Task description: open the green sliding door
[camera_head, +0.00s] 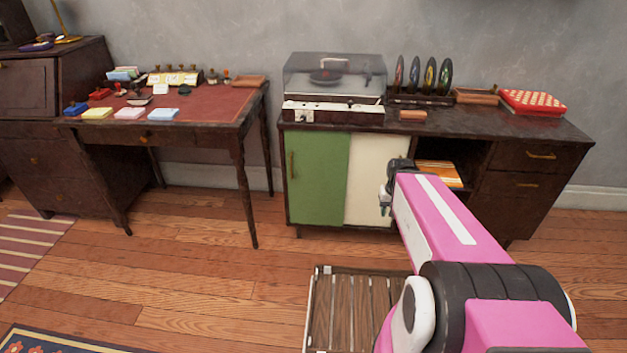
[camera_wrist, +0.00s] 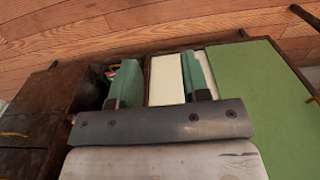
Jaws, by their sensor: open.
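The green sliding door (camera_head: 318,178) covers the left part of the dark wooden sideboard, with a vertical brass handle (camera_head: 292,165) near its left edge. A cream door panel (camera_head: 376,180) stands just right of it. In the wrist view the green door (camera_wrist: 256,90) fills the right side and the cream panel (camera_wrist: 166,80) lies in the middle. My gripper (camera_head: 385,205) is in front of the cream panel, right of the green door and away from its handle. In the wrist view its two green fingers (camera_wrist: 160,80) are apart with nothing held between them.
The sideboard top (camera_head: 470,120) carries a record player (camera_head: 333,88), a rack of discs (camera_head: 422,78) and a red checkered box (camera_head: 532,103). An open compartment and drawers (camera_head: 535,155) are on the right. A slatted crate (camera_head: 350,310) stands on the floor below. A desk (camera_head: 190,120) is at left.

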